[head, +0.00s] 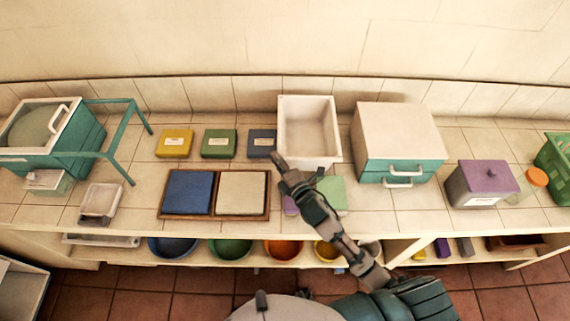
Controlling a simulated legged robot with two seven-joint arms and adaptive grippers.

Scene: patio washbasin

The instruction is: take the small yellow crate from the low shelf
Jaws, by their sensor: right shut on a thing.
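A small yellow item (420,254) shows on the low shelf (95,252) at the right of centre, partly hidden under the counter edge. It may be the small yellow crate; its shape is not clear. My right arm reaches up across the counter from the bottom. My right gripper (287,172) is over the counter, just right of a small blue-grey labelled box (262,142) and in front of the white basin (306,125). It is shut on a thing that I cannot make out. My left gripper is not in view.
A yellow bowl (325,252) and other coloured bowls stand on the low shelf. The counter holds a yellow box (174,143), a green box (219,143), a wooden tray (214,217), a drawer unit (402,145) and a purple-lidded bin (483,185).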

